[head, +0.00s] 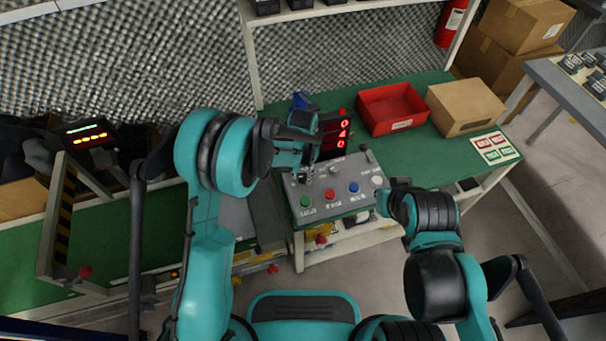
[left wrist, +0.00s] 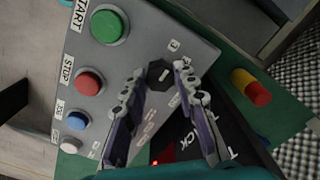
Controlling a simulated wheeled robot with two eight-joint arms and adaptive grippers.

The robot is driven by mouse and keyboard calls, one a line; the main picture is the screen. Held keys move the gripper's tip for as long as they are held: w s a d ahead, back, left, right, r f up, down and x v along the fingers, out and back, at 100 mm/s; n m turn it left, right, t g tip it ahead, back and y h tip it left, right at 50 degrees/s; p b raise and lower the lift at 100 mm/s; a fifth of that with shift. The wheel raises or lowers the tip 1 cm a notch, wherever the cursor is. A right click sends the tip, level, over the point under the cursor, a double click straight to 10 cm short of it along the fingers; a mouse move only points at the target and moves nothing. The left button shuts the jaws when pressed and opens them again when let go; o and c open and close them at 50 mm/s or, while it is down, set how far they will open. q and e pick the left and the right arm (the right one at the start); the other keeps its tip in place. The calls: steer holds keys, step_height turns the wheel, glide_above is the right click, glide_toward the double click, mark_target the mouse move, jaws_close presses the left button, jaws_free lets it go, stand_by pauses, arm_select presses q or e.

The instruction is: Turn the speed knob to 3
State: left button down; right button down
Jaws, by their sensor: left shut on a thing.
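The grey control panel (head: 319,214) stands on the green bench in the head view. The dark speed knob (left wrist: 159,75) sits on the panel, between my fingertips in the left wrist view; its pointer is too small to read. My left gripper (head: 308,174) reaches down to the panel's upper left and is shut on the knob, hiding it in the head view. The green START button (left wrist: 107,25), red STOP button (left wrist: 89,82) and blue button (left wrist: 78,121) are beside it. My right gripper (head: 392,196) is at the panel's right edge; its jaws are unclear.
A red-digit display (head: 342,135) stands behind the panel. A red bin (head: 391,108) and a cardboard box (head: 464,105) stand on the bench to the right. A red and yellow round object (left wrist: 252,88) is near the panel in the left wrist view.

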mark_target(303, 176)
arm_select(q)
steer(key=shift+n, duration=0.4)
steer(key=c, duration=1.2)
jaws_free()
steer(key=shift+o, duration=0.2)
steer(key=shift+r, duration=0.1)
step_height(303, 176, up, 12)
